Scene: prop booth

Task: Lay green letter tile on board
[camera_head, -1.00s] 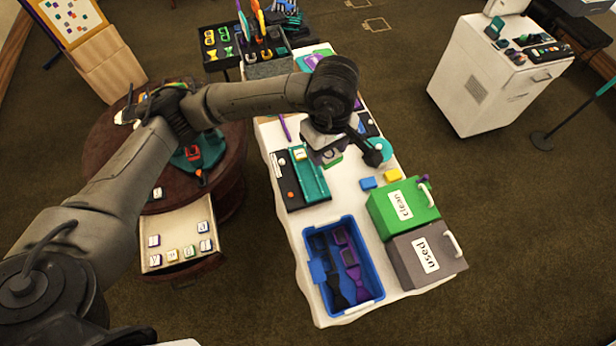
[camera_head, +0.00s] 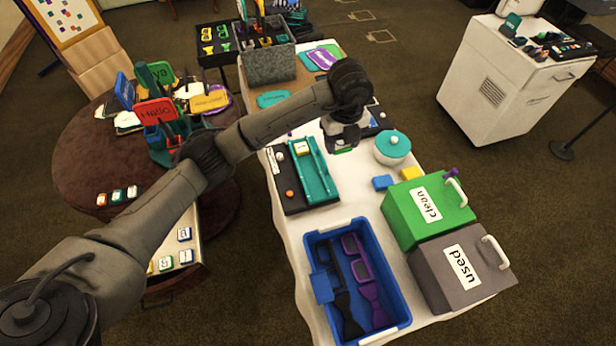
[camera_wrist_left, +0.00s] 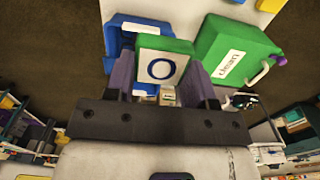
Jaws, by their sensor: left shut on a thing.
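My left gripper (camera_head: 343,146) is shut on the green letter tile (camera_wrist_left: 162,68), which shows a dark "O" on a white face between the two fingers in the left wrist view. In the head view only a sliver of the tile's green edge shows below the gripper. The gripper hangs over the white table, to the right of a black board (camera_head: 291,195) with a teal trough (camera_head: 321,181). A yellow-edged tile (camera_head: 302,148) sits at the trough's far end. I cannot tell whether the held tile touches anything. My right gripper is not in view.
A teal-lidded bowl (camera_head: 393,146) stands just right of the gripper. Blue (camera_head: 382,182) and yellow (camera_head: 411,173) blocks lie nearer. A green "clean" box (camera_head: 408,235), grey "used" box (camera_head: 485,285) and blue bin (camera_head: 318,240) fill the near end. My arm crosses a drawer (camera_head: 188,218) with tiles.

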